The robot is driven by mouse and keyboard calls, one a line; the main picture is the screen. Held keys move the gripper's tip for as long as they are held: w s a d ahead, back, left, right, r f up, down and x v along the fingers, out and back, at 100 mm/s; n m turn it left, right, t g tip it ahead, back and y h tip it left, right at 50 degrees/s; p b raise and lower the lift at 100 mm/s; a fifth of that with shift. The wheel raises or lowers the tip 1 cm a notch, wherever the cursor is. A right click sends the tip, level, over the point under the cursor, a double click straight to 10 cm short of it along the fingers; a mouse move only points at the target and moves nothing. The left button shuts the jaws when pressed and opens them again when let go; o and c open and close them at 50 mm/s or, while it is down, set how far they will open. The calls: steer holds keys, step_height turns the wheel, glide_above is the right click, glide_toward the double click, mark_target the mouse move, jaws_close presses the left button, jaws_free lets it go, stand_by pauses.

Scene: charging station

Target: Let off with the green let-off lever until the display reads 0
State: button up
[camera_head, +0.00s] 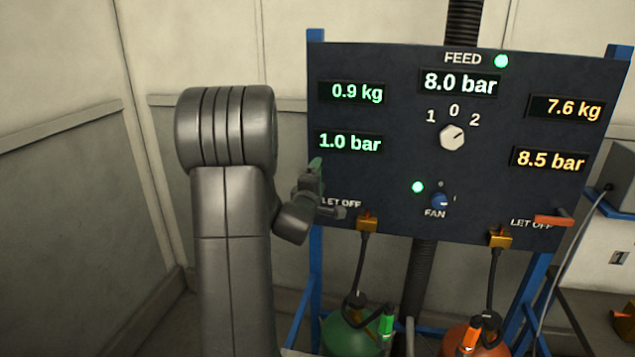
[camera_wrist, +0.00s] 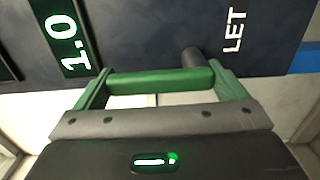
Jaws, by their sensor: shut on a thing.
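The green let-off lever (camera_wrist: 160,81) shows in the wrist view as a green bar between the fingers of my gripper (camera_wrist: 162,90), near a short grey stub on the panel. My gripper is shut on it. In the head view my gripper (camera_head: 318,190) is at the panel's left edge, partly hidden by my arm. Little of the lever can be made out there. The green pressure display (camera_head: 350,143) above it reads 1.0 bar. It also shows, turned sideways, in the wrist view (camera_wrist: 62,42). The green weight display (camera_head: 352,93) reads 0.9 kg.
The dark panel (camera_head: 390,185) carries a feed display at 8.0 bar, a white selector knob (camera_head: 452,138), a blue fan knob (camera_head: 439,201) and an orange lever (camera_head: 553,219). A green cylinder (camera_head: 343,338) and an orange cylinder (camera_head: 470,341) with hoses stand below.

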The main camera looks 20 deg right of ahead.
steer(key=o, duration=1.1)
steer(key=shift+c, duration=0.2)
steer(key=b+v, duration=0.3)
steer(key=v, duration=1)
steer(key=shift+s+a, duration=0.3)
steer(key=shift+w+d, duration=0.1)
steer(key=shift+w, duration=0.05)
steer(key=p+x, duration=0.3)
steer(key=x, duration=1)
steer(key=shift+w+d, duration=0.25)
steer(key=shift+s+a, duration=0.1)
steer(key=shift+s, duration=0.05)
